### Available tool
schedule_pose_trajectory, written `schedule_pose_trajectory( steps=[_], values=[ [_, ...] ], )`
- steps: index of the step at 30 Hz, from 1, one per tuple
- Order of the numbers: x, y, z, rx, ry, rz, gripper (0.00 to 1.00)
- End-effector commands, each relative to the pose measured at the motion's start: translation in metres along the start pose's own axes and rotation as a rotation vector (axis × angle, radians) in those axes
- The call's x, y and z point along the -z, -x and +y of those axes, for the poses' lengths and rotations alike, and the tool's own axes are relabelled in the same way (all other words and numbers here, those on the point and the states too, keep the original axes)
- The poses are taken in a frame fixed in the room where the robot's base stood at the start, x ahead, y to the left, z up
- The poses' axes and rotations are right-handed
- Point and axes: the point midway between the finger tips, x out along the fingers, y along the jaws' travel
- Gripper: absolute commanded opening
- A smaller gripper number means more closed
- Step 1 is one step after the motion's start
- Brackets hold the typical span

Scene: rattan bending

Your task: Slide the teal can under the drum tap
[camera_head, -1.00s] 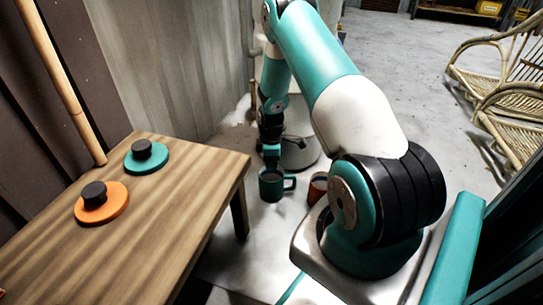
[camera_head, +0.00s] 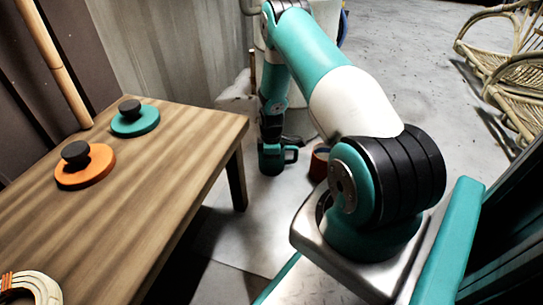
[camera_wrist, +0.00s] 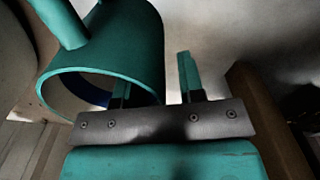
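The teal can (camera_head: 270,161) stands upright on the floor beyond the table, with its handle on the right. In the wrist view the can (camera_wrist: 135,38) fills the upper left, with its round open mouth towards me and its handle at the top left. My gripper (camera_wrist: 155,82) is open. One finger overlaps the can's mouth and the other is outside, to the right of its wall, with a gap between them. In the head view my gripper is down at the can's top. The drum's tap cannot be made out; my arm covers much of that area.
A brown-orange container (camera_head: 319,165) stands on the floor just right of the can. The wooden table (camera_head: 180,165) at the left carries a teal lid (camera_head: 136,122) and an orange lid (camera_head: 86,168). Rattan chairs (camera_head: 500,65) stand at the right, with bare floor between.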

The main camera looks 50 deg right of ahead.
Motion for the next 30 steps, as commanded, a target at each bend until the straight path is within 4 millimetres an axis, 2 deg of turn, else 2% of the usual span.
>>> schedule_pose_trajectory(
  steps=[4, 5, 9, 20, 30],
  values=[
    [0.000, 0.001, 0.000, 0.000, 0.000, 0.000, 0.36],
    [0.000, 0.001, 0.000, 0.000, 0.000, 0.000, 0.31],
    [0.000, 0.001, 0.000, 0.000, 0.000, 0.000, 0.00],
    [0.000, 0.000, 0.003, 0.000, 0.002, 0.000, 0.00],
    [-0.001, 0.002, 0.018, -0.011, 0.011, -0.001, 0.00]
  ],
)
